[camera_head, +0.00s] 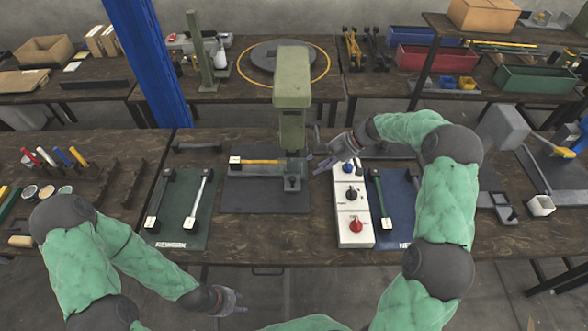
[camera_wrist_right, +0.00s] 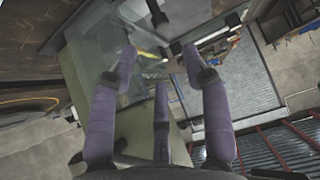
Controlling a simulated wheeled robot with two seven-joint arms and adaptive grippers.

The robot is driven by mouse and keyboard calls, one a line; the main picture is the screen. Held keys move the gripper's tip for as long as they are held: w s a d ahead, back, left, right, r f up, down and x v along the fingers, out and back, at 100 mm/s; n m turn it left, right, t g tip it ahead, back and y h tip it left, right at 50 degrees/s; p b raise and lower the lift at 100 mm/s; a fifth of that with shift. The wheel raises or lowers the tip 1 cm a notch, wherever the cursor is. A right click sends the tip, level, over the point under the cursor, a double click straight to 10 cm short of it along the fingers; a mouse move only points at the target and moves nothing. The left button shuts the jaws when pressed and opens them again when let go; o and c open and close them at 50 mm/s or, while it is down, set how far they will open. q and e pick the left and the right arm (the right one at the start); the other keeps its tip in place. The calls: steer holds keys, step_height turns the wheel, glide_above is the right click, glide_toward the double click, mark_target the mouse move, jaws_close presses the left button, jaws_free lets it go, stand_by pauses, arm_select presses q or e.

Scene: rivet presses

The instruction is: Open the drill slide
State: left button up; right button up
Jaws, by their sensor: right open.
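The pale green drill press (camera_head: 292,90) stands at the middle of the bench, with its grey base (camera_head: 292,182) on a dark mat. I cannot clearly make out which part of it is the slide. My right gripper (camera_head: 318,161) is open just right of the press, level with its lower column; contact cannot be told. In the right wrist view its purple fingers (camera_wrist_right: 160,75) are spread with nothing between them, and a green machine body (camera_wrist_right: 140,130) shows behind them. My left gripper (camera_head: 238,300) is empty in front of the bench, its fingers apart.
A white control box (camera_head: 353,225) with knobs stands below my right gripper. Mats with tools (camera_head: 187,205) lie on both sides. A blue post (camera_head: 150,60) rises behind at left.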

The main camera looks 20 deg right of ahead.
mark_target(294, 178)
steer(key=b+x, duration=0.1)
steer(key=x, duration=0.9)
steer(key=shift+a+f, duration=0.25)
jaws_close()
